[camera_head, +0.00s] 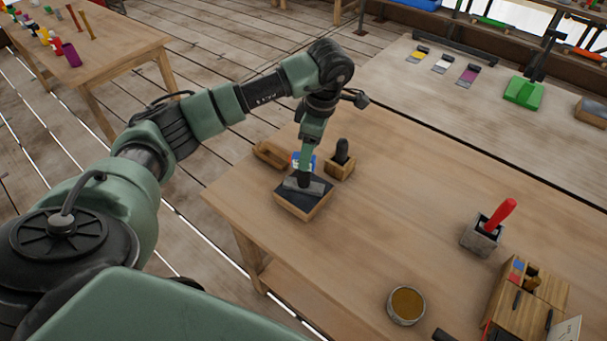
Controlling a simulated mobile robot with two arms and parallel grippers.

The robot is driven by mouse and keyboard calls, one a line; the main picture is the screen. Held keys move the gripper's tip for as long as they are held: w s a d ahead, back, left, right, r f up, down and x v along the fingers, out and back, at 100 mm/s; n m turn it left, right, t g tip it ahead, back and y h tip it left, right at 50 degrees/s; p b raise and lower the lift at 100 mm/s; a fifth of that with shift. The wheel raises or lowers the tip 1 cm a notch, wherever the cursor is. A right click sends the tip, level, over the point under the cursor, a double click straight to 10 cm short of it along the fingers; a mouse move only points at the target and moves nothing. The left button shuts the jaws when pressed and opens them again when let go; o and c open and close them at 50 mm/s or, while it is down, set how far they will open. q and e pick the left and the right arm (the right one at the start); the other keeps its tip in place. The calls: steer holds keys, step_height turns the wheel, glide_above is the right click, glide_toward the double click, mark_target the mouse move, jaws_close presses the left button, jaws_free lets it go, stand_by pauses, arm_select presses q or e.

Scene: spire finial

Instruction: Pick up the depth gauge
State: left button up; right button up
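No thing here can be told for certain as the depth gauge. A small grey flat piece (318,187) lies over a wooden block with a dark top pad (301,207) near the table's left edge; it may be the gauge. My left gripper (303,180) points straight down at this piece, touching or just above it. Its fingers are small and dark against the pad, so I cannot see whether they are open or closed around it. My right gripper does not show.
The wooden table (400,215) is clear in its middle. Near my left gripper are a small wooden tray (270,154) and a wooden holder with a black knob (341,165). A red-handled tool in a grey block (481,238), a round tin (406,304) and a wooden box (525,300) stand right.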

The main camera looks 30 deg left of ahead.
mark_target(304, 173)
arm_select(q)
steer(key=f+p, duration=0.1)
steer(key=f, duration=0.1)
steer(key=a+f+p, duration=0.1)
steer(key=f, duration=0.1)
steer(key=f+p, duration=0.1)
steer(key=f, duration=0.1)
steer(key=shift+s+a+f, duration=0.15)
steer(key=shift+s+a, duration=0.1)
steer(key=shift+a, duration=0.15)
steer(key=shift+f, duration=0.55)
steer(key=shift+r, duration=0.1)
jaws_close()
